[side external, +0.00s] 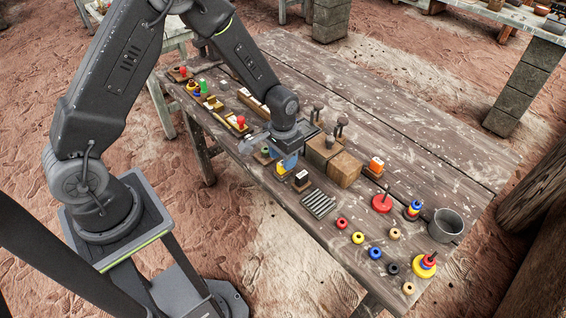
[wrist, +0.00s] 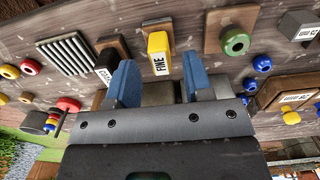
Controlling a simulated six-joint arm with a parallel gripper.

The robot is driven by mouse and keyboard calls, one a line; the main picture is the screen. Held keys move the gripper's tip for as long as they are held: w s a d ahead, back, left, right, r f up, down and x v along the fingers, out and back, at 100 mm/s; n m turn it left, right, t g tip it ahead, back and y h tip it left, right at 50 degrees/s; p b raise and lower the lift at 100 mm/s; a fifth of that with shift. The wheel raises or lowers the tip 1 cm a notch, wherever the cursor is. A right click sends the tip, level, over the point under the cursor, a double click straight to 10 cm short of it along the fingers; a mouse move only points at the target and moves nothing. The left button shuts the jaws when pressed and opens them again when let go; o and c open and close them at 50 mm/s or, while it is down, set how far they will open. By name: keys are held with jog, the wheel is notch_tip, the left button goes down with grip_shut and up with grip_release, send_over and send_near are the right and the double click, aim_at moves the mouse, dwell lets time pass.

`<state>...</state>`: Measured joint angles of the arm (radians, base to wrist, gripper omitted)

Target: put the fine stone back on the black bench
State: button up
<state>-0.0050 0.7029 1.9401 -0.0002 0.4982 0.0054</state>
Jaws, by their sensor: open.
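The fine stone is a yellow block with a white label reading FINE (wrist: 159,58); it also shows in the side external view (side external: 281,169). It appears to sit on a small wooden base (wrist: 157,25). Just beside it, a black block with a white label (wrist: 106,68) sits on another wooden base (wrist: 116,43); it also shows in the side view (side external: 301,177). Which piece is the black bench I cannot tell for sure. My gripper (wrist: 158,66) is open, with blue fingers either side of the yellow block in the wrist view and gaps visible. It partly hides the block in the side view.
A slatted grey rack (side external: 319,204) lies near the black block. Wooden blocks (side external: 344,168) stand close to my gripper. A green ring (wrist: 235,42) sits on a wooden plate. Several coloured rings, a red disc (side external: 382,203) and a metal cup (side external: 446,226) occupy the table's near right end.

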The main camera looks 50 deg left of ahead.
jog(key=s+r+t, duration=0.1)
jog(key=s+r, duration=0.2)
jog(key=r, duration=0.8)
jog(key=s+r+t, duration=0.1)
jog(key=s+r, duration=0.3)
jog(key=r, duration=0.7)
jog(key=s+r+t, duration=0.1)
jog(key=s+r, duration=0.2)
jog(key=s, duration=0.3)
jog(key=s+r+t, duration=0.2)
jog(key=s+r, duration=0.1)
jog(key=s, duration=0.4)
jog(key=shift+s+r+t, duration=0.2)
jog(key=shift+r+t, duration=0.1)
jog(key=shift+d, duration=0.1)
